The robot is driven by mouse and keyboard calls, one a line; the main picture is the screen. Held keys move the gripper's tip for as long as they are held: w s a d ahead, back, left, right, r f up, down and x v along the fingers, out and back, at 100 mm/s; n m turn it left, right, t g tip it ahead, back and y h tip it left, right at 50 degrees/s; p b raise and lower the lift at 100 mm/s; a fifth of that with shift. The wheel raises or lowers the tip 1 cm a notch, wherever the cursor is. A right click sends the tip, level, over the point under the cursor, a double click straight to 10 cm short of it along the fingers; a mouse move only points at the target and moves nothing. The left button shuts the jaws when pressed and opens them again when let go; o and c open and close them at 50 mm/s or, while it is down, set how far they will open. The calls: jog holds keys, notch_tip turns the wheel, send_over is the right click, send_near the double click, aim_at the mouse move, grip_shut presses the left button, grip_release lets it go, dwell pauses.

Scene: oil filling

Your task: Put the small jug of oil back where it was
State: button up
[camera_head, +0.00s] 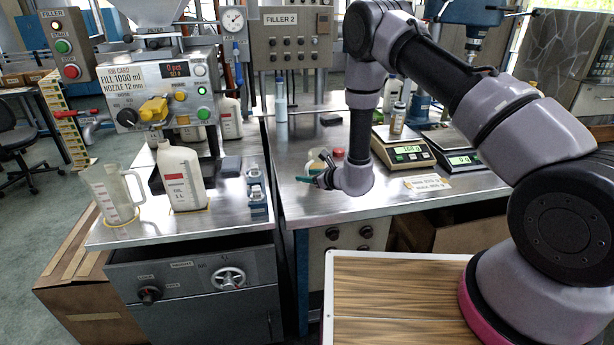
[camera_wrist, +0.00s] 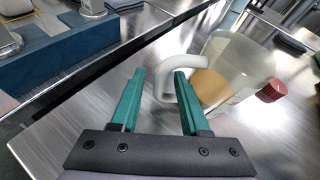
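In the head view the jug (camera_head: 316,163) is on the right-hand steel bench, partly hidden by my gripper and forearm. My gripper (camera_wrist: 158,78) has green fingers and is open. In the wrist view part of the handle shows in the gap between the fingertips, and the right finger overlaps it. I cannot tell whether they touch. In the head view my gripper (camera_head: 306,180) is low over the bench's front part.
Two scales (camera_head: 402,152) (camera_head: 450,147) stand right of my forearm; a small bottle (camera_head: 398,118) is on the nearer one. A label plate (camera_head: 427,183) lies at the bench front. The left bench holds a clear measuring jug (camera_head: 112,195), a white bottle (camera_head: 180,176) and the filler.

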jog(key=shift+s+d+r, duration=0.15)
jog(key=shift+r, duration=0.05)
jog(key=v, duration=1.2)
jog(key=s+a+r+n+g+y, duration=0.1)
jog(key=a+r+n+g+y, duration=0.15)
jog(key=r, duration=0.65)
jog(key=s+a+r+n+g+y, duration=0.1)
jog(key=a+r+n+y, duration=0.15)
jog(key=r, duration=0.65)
jog(key=s+d+r+n+g, duration=0.3)
jog(key=s+r+n+g, duration=0.3)
jog(key=r, duration=0.5)
jog(key=s+d+r+n+t+h, duration=0.2)
jog(key=s+d+r+n+h, duration=0.1)
jog(key=d, duration=0.5)
jog(key=s+d+r+n+t+h, duration=0.3)
jog(key=s+d+r+h, duration=0.2)
jog(key=s+d, duration=0.2)
jog(key=s+d+r+n+t+h, duration=0.2)
jog(key=s+d+r+n+h, duration=0.2)
jog(key=d, duration=0.6)
jog(key=shift+s+r+h, duration=0.4)
jog(key=shift+s+r, duration=0.2)
jog(key=shift+s, duration=0.15)
